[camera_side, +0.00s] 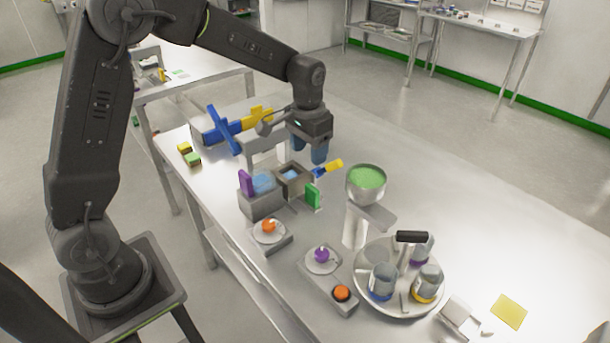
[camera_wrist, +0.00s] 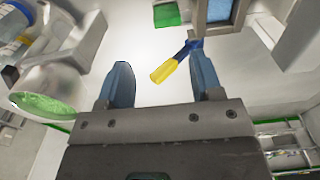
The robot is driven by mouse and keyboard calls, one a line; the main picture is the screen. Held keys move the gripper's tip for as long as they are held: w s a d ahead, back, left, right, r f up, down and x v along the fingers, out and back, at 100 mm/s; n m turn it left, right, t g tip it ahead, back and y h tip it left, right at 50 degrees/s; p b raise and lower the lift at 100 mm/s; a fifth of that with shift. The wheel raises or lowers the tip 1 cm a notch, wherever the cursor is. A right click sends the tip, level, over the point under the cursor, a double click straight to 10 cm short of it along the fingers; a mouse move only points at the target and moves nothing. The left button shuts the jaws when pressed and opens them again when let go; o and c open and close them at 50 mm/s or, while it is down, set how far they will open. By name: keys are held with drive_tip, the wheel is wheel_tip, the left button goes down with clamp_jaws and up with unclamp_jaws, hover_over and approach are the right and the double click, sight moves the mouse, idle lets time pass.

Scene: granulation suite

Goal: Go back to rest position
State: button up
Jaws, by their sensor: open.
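My gripper (camera_side: 311,150) hangs at the end of my arm, fingers down, above the table near the back of the row of items. In the wrist view my gripper (camera_wrist: 160,85) has its two blue fingers wide apart. Nothing is between the fingertips. A tool with a yellow handle and blue head (camera_side: 328,168) lies beside a square grey container with blue contents (camera_side: 291,177). In the wrist view the tool (camera_wrist: 168,66) shows just beyond the fingers, its blue end close to the right finger in the picture.
A funnel with green contents (camera_side: 366,182) stands right of my gripper. A round tray (camera_side: 402,305) holds several cups. Two small dishes (camera_side: 269,233) sit nearer the front. Blue and yellow cross-shaped handles (camera_side: 226,129) stand left of my gripper. The table's right side is largely clear.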

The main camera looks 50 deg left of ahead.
drive_tip(key=s+d+r+t, duration=0.2)
drive_tip(key=s+r, duration=0.8)
drive_tip(key=s+d+r+t, duration=0.1)
drive_tip(key=s+d+t, duration=0.1)
drive_tip(key=s, duration=1.2)
drive_tip(key=shift+t, duration=0.6)
